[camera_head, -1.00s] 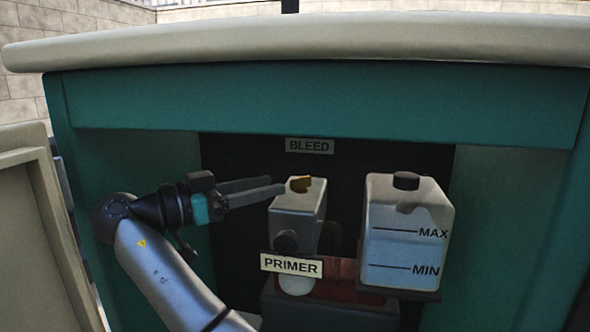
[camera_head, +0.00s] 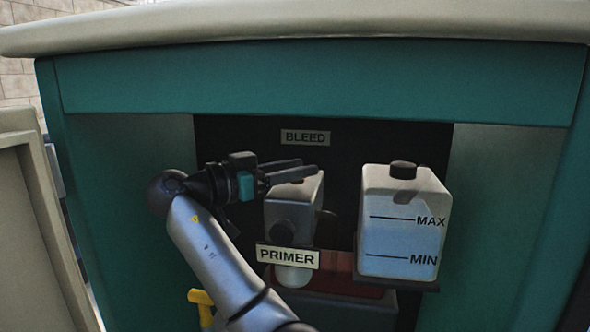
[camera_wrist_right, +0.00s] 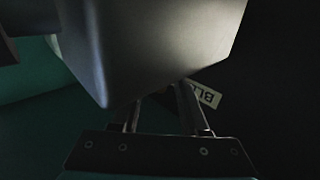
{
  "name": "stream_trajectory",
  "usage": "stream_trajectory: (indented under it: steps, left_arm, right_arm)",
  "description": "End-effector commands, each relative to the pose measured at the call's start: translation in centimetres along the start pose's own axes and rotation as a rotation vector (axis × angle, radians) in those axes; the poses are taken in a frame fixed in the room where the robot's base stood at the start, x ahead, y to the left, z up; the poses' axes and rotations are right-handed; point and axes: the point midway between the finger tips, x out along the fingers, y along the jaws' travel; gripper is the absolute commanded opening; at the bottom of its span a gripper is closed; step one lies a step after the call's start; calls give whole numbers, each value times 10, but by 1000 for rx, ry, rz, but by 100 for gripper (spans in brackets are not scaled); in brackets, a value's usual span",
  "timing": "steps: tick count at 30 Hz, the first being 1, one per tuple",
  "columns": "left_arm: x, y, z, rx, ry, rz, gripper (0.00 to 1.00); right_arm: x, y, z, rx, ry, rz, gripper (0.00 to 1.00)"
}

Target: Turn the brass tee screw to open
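The brass tee screw is on top of the grey primer housing (camera_head: 291,212), but the fingers of my right gripper (camera_head: 306,169) now cover it in the head view. My right gripper reaches in from the left, with its two fingers level across the housing's top and a gap between them. In the right wrist view the fingers (camera_wrist_right: 160,110) also stand apart, with their tips hidden behind the grey housing (camera_wrist_right: 150,40). Whether they touch the screw cannot be told. My left gripper is not in view.
The BLEED label (camera_head: 305,137) is on the dark back panel above. A translucent tank (camera_head: 403,225) with MAX and MIN marks stands to the right. A yellow handle (camera_head: 201,297) shows low left. The open door (camera_head: 40,230) is at the left.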

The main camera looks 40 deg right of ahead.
Motion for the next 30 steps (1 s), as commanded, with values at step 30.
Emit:
stream_trajectory:
  steps: [30]
  left_arm:
    - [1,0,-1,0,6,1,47]
  right_arm:
    - [-1,0,2,0,-5,-64,0]
